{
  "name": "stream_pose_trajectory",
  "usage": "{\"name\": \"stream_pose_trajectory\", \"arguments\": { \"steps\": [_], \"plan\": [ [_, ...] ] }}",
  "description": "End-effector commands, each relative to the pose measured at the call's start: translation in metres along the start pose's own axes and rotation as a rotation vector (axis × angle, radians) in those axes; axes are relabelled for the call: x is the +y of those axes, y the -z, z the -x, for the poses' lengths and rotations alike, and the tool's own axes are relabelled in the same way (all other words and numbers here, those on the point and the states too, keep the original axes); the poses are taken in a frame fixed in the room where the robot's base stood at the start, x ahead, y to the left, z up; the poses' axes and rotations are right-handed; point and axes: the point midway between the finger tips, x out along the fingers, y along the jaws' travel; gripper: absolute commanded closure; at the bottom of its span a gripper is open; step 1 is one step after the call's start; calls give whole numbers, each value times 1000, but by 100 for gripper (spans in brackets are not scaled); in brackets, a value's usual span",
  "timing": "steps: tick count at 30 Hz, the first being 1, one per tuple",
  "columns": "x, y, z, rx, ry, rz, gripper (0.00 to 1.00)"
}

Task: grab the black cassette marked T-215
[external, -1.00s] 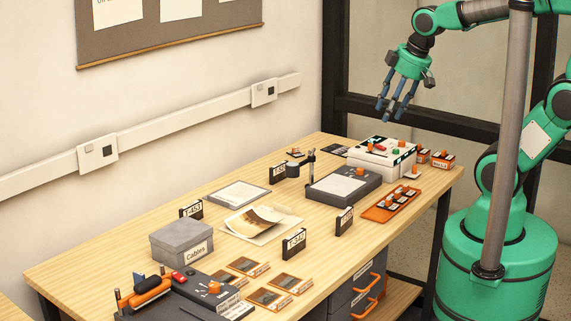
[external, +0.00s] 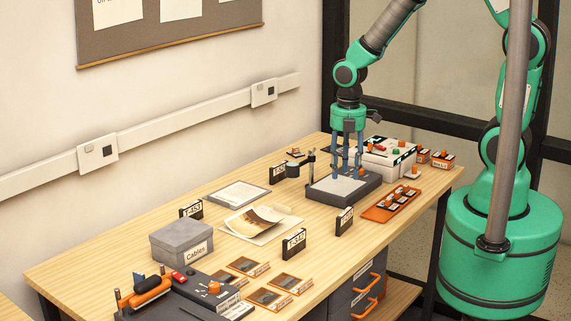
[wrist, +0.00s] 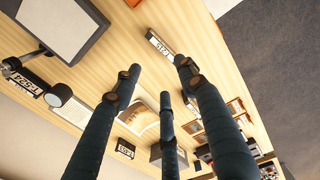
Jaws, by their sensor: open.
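A black cassette (external: 344,222) stands upright on the wooden table, just in front of a grey flatbed device. In the wrist view the same cassette (wrist: 160,45) shows a white label that seems to read 215, partly legible. My gripper (external: 350,172) has three dark fingers pointing down over the grey device, behind and above the cassette. In the wrist view the fingers of my gripper (wrist: 160,82) are spread and empty, and the cassette lies apart, beyond the fingertips.
Other black cassettes stand at the back (external: 278,172), at the left (external: 191,209) and at the front (external: 294,243). The grey device (external: 372,190) is under my fingers. An orange tray (external: 376,214) is right of the cassette. A Cables box (external: 180,238) is at left.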

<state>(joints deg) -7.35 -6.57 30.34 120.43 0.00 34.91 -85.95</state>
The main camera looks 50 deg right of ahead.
Motion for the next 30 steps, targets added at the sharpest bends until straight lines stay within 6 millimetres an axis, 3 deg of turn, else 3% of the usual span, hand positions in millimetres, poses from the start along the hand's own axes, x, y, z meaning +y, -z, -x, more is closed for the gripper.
{"name": "stream_pose_trajectory", "arguments": {
  "steps": [4, 19, 30],
  "plan": [
    [0, 2, -10, -1, 15, 52, 58],
    [0, 2, -17, -1, 16, 57, 58],
    [-2, 2, -66, -1, 19, 57, 58]
  ]
}}
